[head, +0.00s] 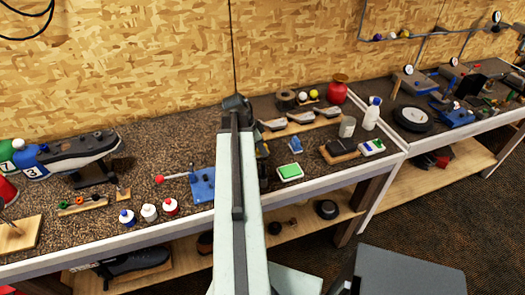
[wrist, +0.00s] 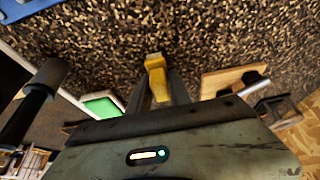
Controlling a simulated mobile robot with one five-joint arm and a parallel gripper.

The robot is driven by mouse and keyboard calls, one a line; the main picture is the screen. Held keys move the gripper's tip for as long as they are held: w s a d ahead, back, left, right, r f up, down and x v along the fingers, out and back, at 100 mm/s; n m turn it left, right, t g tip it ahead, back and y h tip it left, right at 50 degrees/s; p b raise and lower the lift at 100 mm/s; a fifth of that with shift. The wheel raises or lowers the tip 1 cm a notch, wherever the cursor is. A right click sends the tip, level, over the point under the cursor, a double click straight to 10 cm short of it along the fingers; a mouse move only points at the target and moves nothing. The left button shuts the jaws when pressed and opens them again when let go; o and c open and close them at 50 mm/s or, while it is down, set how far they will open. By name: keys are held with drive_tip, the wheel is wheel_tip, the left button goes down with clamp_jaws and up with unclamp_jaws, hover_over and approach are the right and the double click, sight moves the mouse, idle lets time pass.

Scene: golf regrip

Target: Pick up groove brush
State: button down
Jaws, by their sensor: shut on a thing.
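My gripper (wrist: 158,80) is shut on a yellow, block-like thing in the wrist view, which I take to be the groove brush (wrist: 155,63). The yellow end sticks out past the fingertips, and its lower part shows between the two grey fingers. Any bristles cannot be made out. Speckled dark bench top lies behind it; whether the brush touches the bench is unclear. In the head view my arm covers most of the gripper and the brush.
A green and white block (head: 290,172) lies on the bench (head: 140,160) right of my arm, with a small blue item (head: 295,145) behind it. A blue plate (head: 202,186) with a red-knobbed rod sits left. Bottles, balls and a red vase (head: 337,92) stand farther right.

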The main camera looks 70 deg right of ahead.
wheel_tip(320, 180, up, 10)
drive_tip(key=p, duration=1)
drive_tip(key=shift+r, duration=0.15)
